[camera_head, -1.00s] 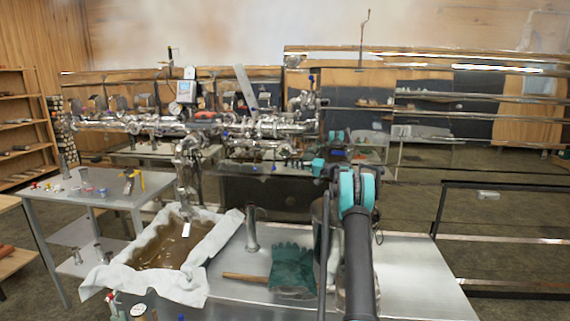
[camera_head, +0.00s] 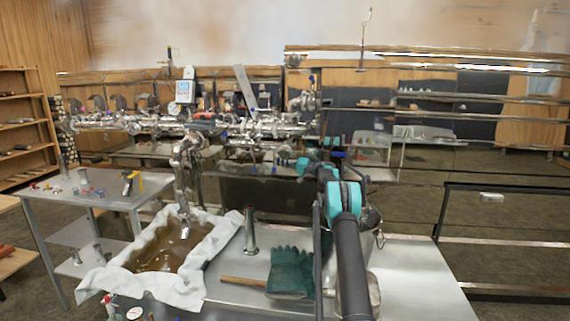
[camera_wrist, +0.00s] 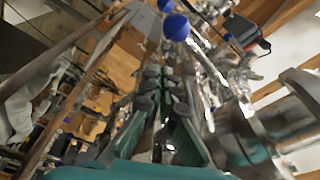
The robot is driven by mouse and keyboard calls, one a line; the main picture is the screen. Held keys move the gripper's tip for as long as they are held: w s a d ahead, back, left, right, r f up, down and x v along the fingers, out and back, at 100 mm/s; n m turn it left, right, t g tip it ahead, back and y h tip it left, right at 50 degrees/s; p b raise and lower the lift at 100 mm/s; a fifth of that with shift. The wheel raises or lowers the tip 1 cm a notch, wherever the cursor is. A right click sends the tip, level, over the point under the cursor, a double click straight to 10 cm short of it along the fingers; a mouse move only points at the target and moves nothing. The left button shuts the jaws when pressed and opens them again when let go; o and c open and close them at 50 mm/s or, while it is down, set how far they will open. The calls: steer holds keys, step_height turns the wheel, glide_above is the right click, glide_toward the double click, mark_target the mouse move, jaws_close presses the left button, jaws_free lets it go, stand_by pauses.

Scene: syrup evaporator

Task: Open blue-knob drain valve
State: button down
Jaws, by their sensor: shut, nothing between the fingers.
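In the wrist view, a round blue knob (camera_wrist: 176,26) sits at the top centre on metal pipework. A second blue knob (camera_wrist: 165,5) shows just above it at the picture's edge, and a smaller one (camera_wrist: 228,36) lies to the right. My gripper (camera_wrist: 165,82) is shut and empty, with its fingers below the blue knobs in the picture and no clear contact. In the head view, my gripper (camera_head: 301,166) is at the right end of the shiny evaporator piping (camera_head: 265,128), partly hidden by my arm. I cannot tell which knob is the drain valve's.
A steel table (camera_head: 410,270) in front holds green gloves (camera_head: 290,272), a metal cylinder (camera_head: 250,232) and a cloth-lined tray of brown syrup (camera_head: 168,248). A side table (camera_head: 85,195) with small items stands left. A dark railing (camera_head: 500,187) is at the right.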

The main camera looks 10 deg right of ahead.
mark_target(274, 167)
steer(key=shift+s+a+f, duration=0.15)
steer(key=shift+s+f, duration=0.2)
steer(key=shift+s, duration=0.4)
steer(key=shift+s+a+f, duration=0.1)
steer(key=shift+s+f, duration=0.25)
steer(key=shift+s, duration=0.4)
steer(key=shift+s, duration=0.1)
steer(key=s+m, duration=0.2)
steer(key=m, duration=0.1)
steer(key=shift+s+a+r+h, duration=0.1)
steer(key=shift+s+a+h, duration=0.1)
steer(key=shift+a+h, duration=0.2)
steer(key=s+a+r+m, duration=0.2)
steer(key=s+r+m, duration=0.2)
steer(key=m, duration=0.3)
steer(key=shift+s+m+g+h, duration=0.4)
steer(key=shift+s, duration=0.5)
steer(key=shift+d, duration=0.15)
